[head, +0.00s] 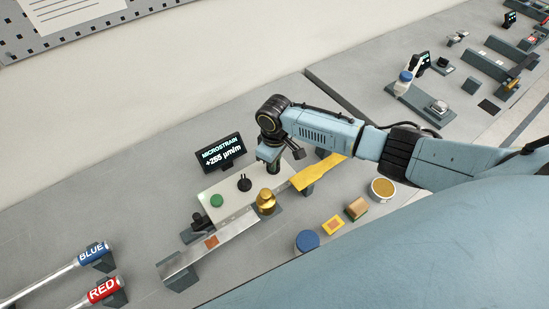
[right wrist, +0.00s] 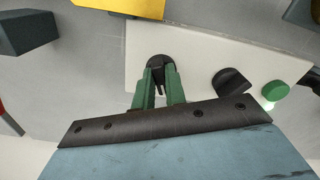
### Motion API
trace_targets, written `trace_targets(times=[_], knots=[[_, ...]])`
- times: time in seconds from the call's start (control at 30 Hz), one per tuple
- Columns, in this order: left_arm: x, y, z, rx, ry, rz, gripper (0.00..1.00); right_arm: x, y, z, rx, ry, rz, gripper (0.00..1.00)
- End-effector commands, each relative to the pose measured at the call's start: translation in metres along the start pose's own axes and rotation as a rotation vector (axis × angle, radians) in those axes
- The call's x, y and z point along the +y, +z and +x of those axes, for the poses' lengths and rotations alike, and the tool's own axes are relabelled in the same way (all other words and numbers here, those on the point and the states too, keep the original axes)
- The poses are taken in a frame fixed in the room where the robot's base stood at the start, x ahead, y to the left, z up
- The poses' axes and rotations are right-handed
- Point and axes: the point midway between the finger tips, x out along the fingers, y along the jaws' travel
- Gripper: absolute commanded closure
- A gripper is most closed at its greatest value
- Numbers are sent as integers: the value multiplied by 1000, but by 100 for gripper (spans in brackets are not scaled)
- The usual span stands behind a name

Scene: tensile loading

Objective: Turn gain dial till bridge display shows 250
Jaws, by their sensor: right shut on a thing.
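The bridge display (head: 222,155) reads "MICROSTRAIN +255 µm/m". In front of it lies a pale control panel (head: 233,200) with a green button (head: 217,201) and a black knob (head: 244,183). My right gripper (head: 272,167) reaches down onto the panel's right end. In the right wrist view its green fingers are shut on a round black dial (right wrist: 160,61). The other black knob (right wrist: 232,82) and the green button (right wrist: 276,91) stand apart to the right there. No label on the dial is readable. My left gripper is not in view.
A metal beam (head: 185,260) and a brass weight (head: 266,203) sit in front of the panel. A yellow piece (head: 318,173) lies right of it. A blue-topped round container (head: 307,241) and small blocks (head: 356,208) are nearby. Handles marked BLUE (head: 94,254) and RED (head: 104,289) lie left.

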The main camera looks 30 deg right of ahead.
Motion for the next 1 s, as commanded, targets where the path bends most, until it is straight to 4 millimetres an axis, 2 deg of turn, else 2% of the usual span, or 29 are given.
trace_targets(times=[0.27,0.73,0.77,0.9,1.0], knots=[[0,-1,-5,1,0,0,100,0,0,0,0,0,-95,100],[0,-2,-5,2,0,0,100,0,0,0,1,0,-111,100],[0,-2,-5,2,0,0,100,0,0,0,1,0,-111,85],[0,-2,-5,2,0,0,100,0,0,0,1,0,-110,66],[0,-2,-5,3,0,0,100,0,0,0,1,0,-110,65]])
